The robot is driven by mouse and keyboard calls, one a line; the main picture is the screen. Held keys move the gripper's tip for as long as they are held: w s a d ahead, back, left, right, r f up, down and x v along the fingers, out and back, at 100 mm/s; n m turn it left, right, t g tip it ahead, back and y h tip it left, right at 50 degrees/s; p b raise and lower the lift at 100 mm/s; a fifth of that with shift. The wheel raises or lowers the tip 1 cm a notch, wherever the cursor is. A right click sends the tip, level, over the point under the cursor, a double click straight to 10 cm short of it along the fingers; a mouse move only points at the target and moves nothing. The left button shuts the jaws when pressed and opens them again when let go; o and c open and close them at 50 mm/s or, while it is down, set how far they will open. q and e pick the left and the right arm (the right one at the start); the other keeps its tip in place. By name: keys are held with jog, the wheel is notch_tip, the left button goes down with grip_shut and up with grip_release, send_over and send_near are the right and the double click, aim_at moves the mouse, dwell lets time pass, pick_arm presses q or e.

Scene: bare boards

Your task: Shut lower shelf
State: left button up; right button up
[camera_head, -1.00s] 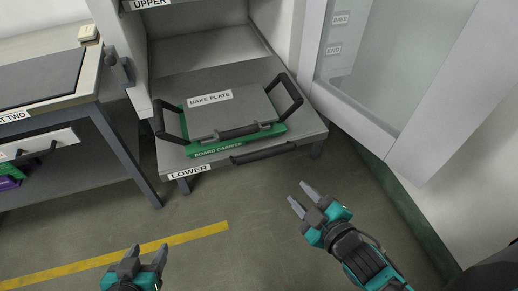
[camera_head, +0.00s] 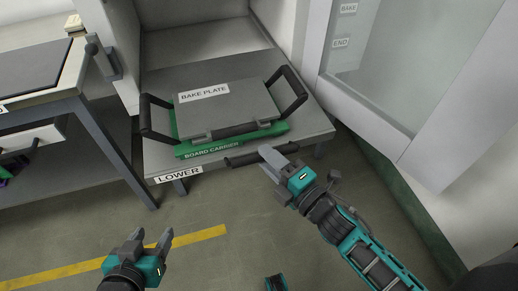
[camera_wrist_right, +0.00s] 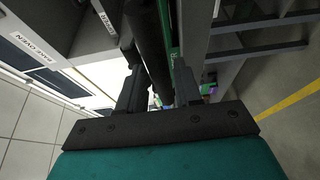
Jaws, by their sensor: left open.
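The lower shelf (camera_head: 165,160), marked LOWER, is pulled out from the cabinet. A dark bar handle (camera_head: 240,159) runs along its front edge. My right gripper (camera_head: 271,153) is at this handle, over its right half. In the right wrist view, the dark bar (camera_wrist_right: 152,45) lies between the two separated fingers (camera_wrist_right: 158,90); I cannot tell whether they press on it. On the shelf sits a green board carrier (camera_head: 187,151) with two dark side handles and a grey bake plate (camera_head: 245,103). My left gripper (camera_head: 151,236) is open and empty above the floor.
A workbench (camera_head: 75,88) stands left of the cabinet. A glazed white panel (camera_head: 390,75) stands close on the right. The floor (camera_head: 225,200) in front of the shelf is clear, with a yellow line (camera_head: 200,236).

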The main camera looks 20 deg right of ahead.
jog(key=shift+x, duration=1.9)
jog(key=shift+s, duration=0.1)
jog(key=shift+c, duration=0.2)
grip_shut()
